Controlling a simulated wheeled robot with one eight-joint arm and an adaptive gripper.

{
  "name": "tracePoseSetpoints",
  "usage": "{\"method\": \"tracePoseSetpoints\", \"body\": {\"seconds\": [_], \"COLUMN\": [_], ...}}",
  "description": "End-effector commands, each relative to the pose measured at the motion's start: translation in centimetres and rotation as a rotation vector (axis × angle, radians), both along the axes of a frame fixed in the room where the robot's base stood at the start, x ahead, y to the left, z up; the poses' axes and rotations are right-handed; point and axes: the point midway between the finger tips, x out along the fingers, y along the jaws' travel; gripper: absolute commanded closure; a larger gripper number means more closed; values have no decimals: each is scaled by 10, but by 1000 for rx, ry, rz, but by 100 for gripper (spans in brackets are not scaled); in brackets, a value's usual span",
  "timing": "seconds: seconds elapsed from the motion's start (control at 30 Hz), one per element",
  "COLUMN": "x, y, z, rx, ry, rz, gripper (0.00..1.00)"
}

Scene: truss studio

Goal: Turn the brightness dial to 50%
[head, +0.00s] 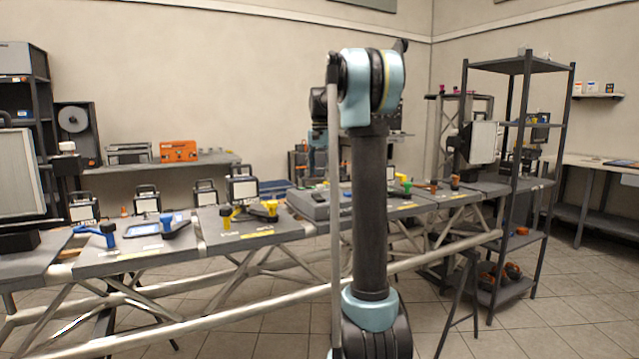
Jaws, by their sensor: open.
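I cannot make out a brightness dial or any percent marking. A large light panel (18,175) stands at the far left, cut off by the picture edge. Another light panel (484,142) stands at the right, beside the open shelf rack. A flat grey box (313,204) lies on the middle of the bench, partly behind my arm; any controls on it are too small to read. My arm stands upright in the centre and hides what is behind it. I cannot pick out my gripper or its fingers.
A long truss bench (130,262) crosses the view with blue clamps (98,233), yellow clamps (228,216) and small lamps (243,190) on or behind it. An open shelf rack (517,192) and a tripod leg stand at right. Tiled floor (570,300) is clear at lower right.

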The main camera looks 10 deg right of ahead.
Motion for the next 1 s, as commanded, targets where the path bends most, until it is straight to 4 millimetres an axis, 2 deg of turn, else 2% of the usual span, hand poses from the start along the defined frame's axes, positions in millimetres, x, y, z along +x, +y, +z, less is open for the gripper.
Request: {"method": "tracePoseSetpoints", "body": {"seconds": [0.2,0.4,0.57,0.87,1.0], "x": [0,1,1,1,1], "y": [0,0,0,0,0], "z": [41,63,71,71,74], "rx": [0,0,0,0,0], "ry": [0,0,0,0,0], "rz": [0,0,0,1,55], "gripper": [53,53,53,53,53]}}
